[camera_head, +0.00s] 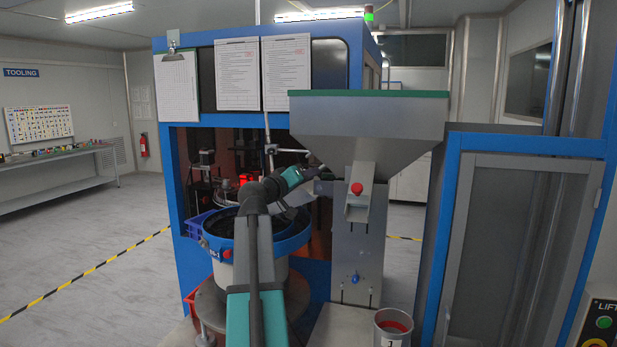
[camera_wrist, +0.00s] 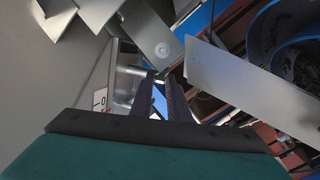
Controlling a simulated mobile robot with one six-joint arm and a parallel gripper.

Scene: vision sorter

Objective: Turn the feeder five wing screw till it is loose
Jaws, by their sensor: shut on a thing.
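My arm reaches over the bowl feeder, and my gripper (camera_head: 322,174) is at the left side of the grey column under the hopper (camera_head: 368,122). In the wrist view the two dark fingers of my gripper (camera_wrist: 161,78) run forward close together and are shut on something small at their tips. I take it to be the wing screw, but its wings and its turn angle are hidden by the fingers. A grey plate with a round fastener (camera_wrist: 163,48) is just beyond the tips. The feeder bowl (camera_head: 258,243) has a blue rim and stands left of the column.
A chute with a red knob (camera_head: 357,188) hangs in front of the column, and a blue knob (camera_head: 355,278) is lower down. A flat metal strip (camera_wrist: 255,90) lies close right of the fingers. A round bin (camera_head: 393,328) stands at the column's foot.

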